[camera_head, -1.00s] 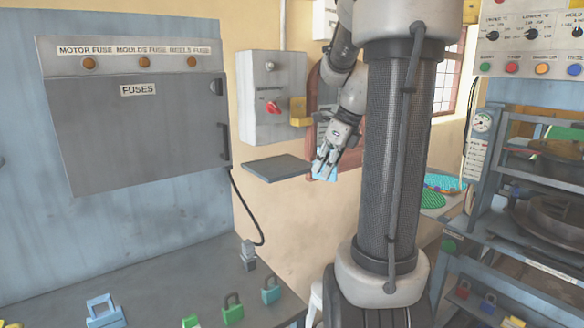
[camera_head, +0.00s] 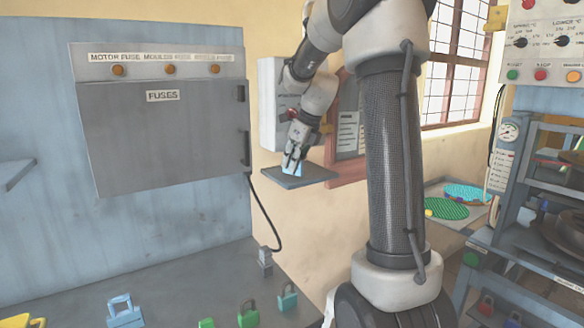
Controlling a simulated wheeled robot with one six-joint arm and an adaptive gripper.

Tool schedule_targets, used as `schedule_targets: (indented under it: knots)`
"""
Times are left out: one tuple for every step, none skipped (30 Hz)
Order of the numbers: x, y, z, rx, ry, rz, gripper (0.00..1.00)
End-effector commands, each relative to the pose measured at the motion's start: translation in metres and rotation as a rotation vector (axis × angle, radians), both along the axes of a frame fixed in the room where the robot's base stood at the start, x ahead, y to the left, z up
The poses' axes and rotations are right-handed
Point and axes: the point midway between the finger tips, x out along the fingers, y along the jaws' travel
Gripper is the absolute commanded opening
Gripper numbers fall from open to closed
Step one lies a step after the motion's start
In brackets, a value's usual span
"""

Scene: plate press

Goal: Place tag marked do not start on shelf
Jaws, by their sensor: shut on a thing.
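My gripper (camera_head: 292,160) is shut on a small light-blue tag (camera_head: 297,168), whose writing is too small to read. The gripper points down and holds the tag over the dark wall shelf (camera_head: 318,175). Whether the tag touches the shelf or hangs just above it, I cannot tell. The shelf is a thin flat plate on the cream wall, and its visible top is otherwise bare.
A grey switch box (camera_head: 270,105) is on the wall behind my arm. The fuse cabinet (camera_head: 160,125) is at left. Several padlocks, one of them green (camera_head: 248,314), stand on the bench (camera_head: 190,285) below. The press (camera_head: 545,190) is at right.

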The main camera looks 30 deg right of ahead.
Motion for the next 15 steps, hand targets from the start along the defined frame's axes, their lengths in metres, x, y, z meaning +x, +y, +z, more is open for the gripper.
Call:
schedule_targets:
  knots:
    - [0.005,0.003,-0.005,0.000,0.003,0.001,0.00]
    - [0.003,0.002,-0.010,0.001,0.004,-0.001,0.00]
    - [0.003,0.002,-0.014,0.001,0.002,-0.001,0.00]
    - [0.003,0.001,-0.015,0.001,0.001,-0.001,0.00]
    - [0.003,0.001,-0.015,0.001,0.001,-0.001,0.00]
    - [0.003,0.001,-0.015,0.001,-0.001,-0.001,0.00]
    - [0.003,0.001,-0.015,0.001,-0.001,-0.001,0.00]
    - [0.003,0.002,-0.015,0.000,-0.001,0.000,0.00]
    - [0.003,0.001,-0.015,0.001,-0.001,-0.001,0.00]
    - [0.003,0.001,-0.015,0.000,-0.001,0.000,0.00]
    - [0.003,0.001,-0.015,0.000,-0.001,0.000,0.00]
    - [0.003,0.001,-0.016,0.000,0.000,-0.001,0.00]
    - [0.003,0.001,-0.017,0.001,0.001,-0.001,0.00]
    - [0.003,0.001,-0.018,0.001,0.001,-0.001,0.00]
    - [0.003,0.001,-0.018,0.001,-0.001,-0.001,0.17]
